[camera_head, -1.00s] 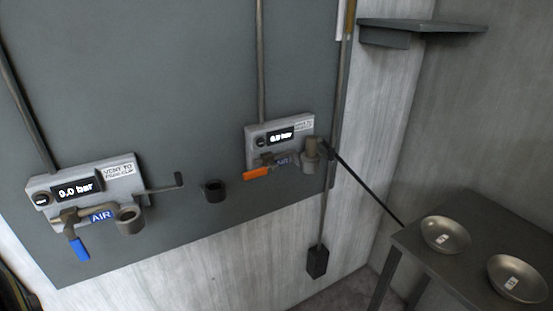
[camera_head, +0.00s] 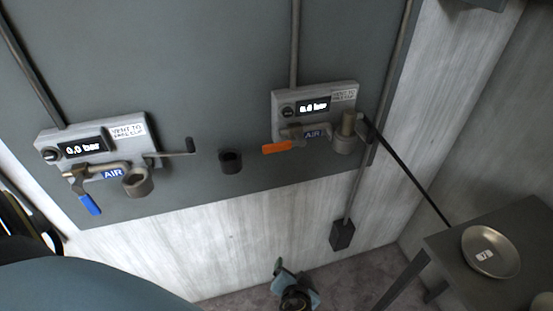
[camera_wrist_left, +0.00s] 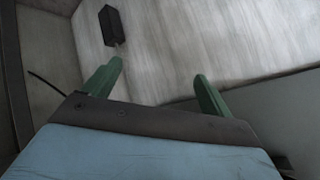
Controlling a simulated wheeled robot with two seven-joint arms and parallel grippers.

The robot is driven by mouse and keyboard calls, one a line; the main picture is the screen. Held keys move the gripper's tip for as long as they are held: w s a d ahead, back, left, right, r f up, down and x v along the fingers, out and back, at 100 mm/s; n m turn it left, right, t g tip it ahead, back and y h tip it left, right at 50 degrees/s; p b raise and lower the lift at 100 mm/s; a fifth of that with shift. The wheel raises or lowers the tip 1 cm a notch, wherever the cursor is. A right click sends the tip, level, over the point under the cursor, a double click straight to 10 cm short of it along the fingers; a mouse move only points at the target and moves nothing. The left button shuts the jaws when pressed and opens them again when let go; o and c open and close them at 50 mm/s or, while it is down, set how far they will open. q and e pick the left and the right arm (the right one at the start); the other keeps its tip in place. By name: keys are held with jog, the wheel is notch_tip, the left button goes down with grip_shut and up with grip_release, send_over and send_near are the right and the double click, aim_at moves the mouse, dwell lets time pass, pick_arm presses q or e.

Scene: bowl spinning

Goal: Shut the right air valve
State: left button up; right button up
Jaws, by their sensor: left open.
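The right air valve has an orange lever (camera_head: 277,147) that points left, roughly in line with its pipe. It sits under the right gauge box (camera_head: 316,106), beside an AIR label and a fixed cup-shaped fitting (camera_head: 345,142). My left gripper (camera_head: 284,272) is at the bottom of the head view, well below the valve and apart from it. In the left wrist view its two green fingers (camera_wrist_left: 158,82) are spread with nothing between them. The valve does not show in the wrist view. My right gripper is not in view.
The left gauge box (camera_head: 95,142) has a blue lever (camera_head: 90,204) pointing down. A black holder (camera_head: 230,161) sits between the boxes. A black block (camera_head: 342,235) hangs lower right and also shows in the wrist view (camera_wrist_left: 109,26). A table (camera_head: 450,260) holds a metal bowl (camera_head: 491,252).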

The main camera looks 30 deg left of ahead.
pick_arm(q)
jog(key=w+r+n+t+y, duration=0.1)
jog(key=w+r+n+y, duration=0.1)
jog(key=r, duration=0.7)
jog(key=w+r+n+t+y, duration=0.2)
jog(key=w+r+n, duration=0.1)
jog(key=r, duration=0.6)
jog(key=n+y+p, duration=0.1)
jog(key=n+y, duration=0.4)
jog(key=n, duration=0.1)
send_near(278, 146)
jog(key=p+x, duration=0.3)
jog(key=x, duration=0.7)
jog(key=shift+r, duration=0.15)
jog(key=shift+w+a, duration=0.25)
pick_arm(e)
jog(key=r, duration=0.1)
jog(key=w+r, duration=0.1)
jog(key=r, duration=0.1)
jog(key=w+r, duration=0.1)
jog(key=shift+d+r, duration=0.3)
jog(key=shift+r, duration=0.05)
pick_arm(q)
jog(key=shift+c, duration=0.3)
